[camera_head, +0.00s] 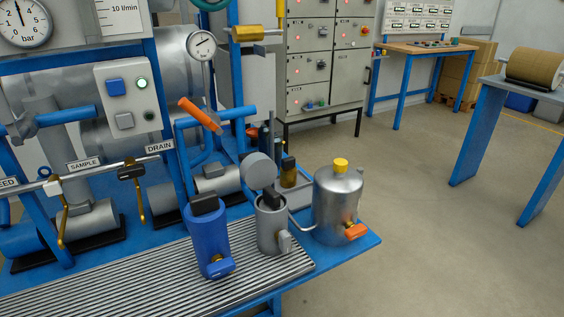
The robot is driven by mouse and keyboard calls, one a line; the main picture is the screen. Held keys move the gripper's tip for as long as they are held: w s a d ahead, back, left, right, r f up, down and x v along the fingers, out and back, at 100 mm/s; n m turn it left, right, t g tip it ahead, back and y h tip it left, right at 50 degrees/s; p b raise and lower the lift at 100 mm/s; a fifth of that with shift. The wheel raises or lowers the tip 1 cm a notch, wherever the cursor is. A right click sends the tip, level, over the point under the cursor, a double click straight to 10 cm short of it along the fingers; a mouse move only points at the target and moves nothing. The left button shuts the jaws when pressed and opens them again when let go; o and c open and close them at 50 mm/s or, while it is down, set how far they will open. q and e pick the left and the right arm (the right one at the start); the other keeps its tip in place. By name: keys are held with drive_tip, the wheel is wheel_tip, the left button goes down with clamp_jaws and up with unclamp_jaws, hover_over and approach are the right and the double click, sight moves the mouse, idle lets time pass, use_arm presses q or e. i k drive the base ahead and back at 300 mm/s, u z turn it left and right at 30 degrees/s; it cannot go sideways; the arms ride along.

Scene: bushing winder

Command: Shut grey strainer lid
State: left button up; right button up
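The grey strainer (270,228) is a grey cylinder standing upright near the right end of the ribbed drip tray on the blue bench. Its round grey lid (258,170) stands raised and tilted above the back of the body, so the lid is open. A dark piece (271,197) shows at the top of the body, below the lid. A grey clasp-like part (285,241) is on its front right side. Neither of my grippers shows in the head view.
A blue strainer (207,243) stands close on the left. A steel canister (338,210) with a yellow cap and orange tap stands on the right. Behind are a small tray with bottles (293,193) and blue pipework with an orange handle (199,114). The ribbed tray (150,282) is clear in front.

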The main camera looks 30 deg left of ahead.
sight(257, 170)
drive_tip(key=z, duration=0.55)
drive_tip(key=i, duration=4)
drive_tip(key=u, duration=2.55)
drive_tip(key=i, duration=2)
drive_tip(key=u, duration=3.7)
